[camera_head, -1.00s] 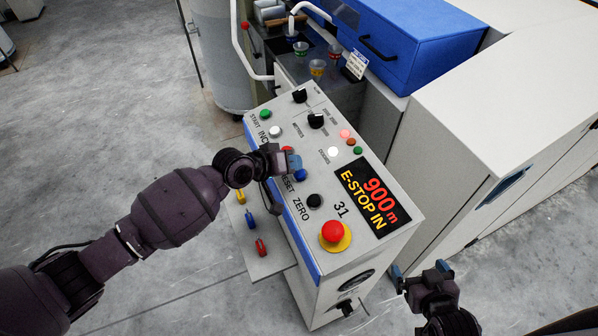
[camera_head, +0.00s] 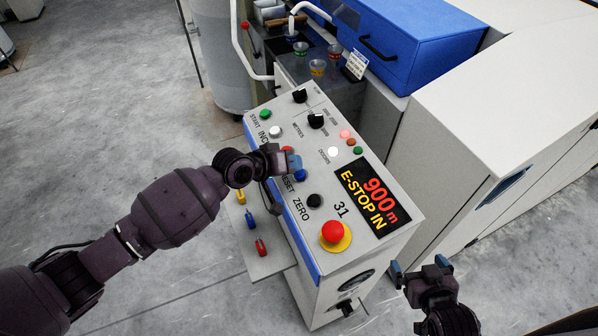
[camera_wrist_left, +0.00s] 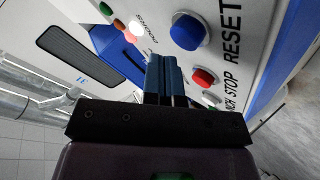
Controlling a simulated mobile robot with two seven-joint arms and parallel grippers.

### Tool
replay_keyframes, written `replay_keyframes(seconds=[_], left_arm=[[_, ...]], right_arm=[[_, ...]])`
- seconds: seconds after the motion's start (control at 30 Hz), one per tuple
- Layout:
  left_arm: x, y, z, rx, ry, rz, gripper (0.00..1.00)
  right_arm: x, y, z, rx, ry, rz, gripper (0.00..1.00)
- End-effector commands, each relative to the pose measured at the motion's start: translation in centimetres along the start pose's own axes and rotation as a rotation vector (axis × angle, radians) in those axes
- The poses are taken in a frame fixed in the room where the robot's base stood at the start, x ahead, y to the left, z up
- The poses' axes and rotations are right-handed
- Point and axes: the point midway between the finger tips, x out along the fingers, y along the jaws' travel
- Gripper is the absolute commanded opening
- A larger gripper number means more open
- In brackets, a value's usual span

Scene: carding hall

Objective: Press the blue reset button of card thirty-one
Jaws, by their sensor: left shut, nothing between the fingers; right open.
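The panel of card 31 (camera_head: 330,268) carries the blue reset button (camera_head: 300,175), labelled RESET, between a red button and a black ZERO button. In the left wrist view the blue button (camera_wrist_left: 187,31) stands above and to the right of my fingertips, apart from them in the picture. My left gripper (camera_head: 292,161) is shut and empty, over the panel just beside the blue button. It also shows in the left wrist view (camera_wrist_left: 165,62). My right gripper (camera_head: 421,268) is open and empty, right of the panel's lower end. Whether the left fingers touch the panel cannot be told.
A red emergency stop (camera_head: 333,232) sits on a yellow disc at the panel's near end. A side shelf (camera_head: 262,268) holds yellow, blue and red items. Several cups stand behind the panel.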

Motion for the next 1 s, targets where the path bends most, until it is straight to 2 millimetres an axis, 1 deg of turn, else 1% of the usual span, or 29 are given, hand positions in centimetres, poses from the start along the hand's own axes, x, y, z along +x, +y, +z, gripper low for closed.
replay_keyframes(seconds=[0.27,0.47,1.0], left_arm=[[0.1,-0.1,0.1,0.000,0.000,0.000,0.00],[0.6,-0.4,0.4,-0.001,0.000,0.000,0.00],[0.7,-0.5,0.5,0.000,0.000,0.000,0.00]], right_arm=[[-0.4,0.1,1.0,0.002,-0.018,0.002,1.00],[-0.2,0.0,1.6,0.002,-0.023,0.003,1.00],[0.3,-0.1,0.6,0.000,-0.003,0.000,1.00]])
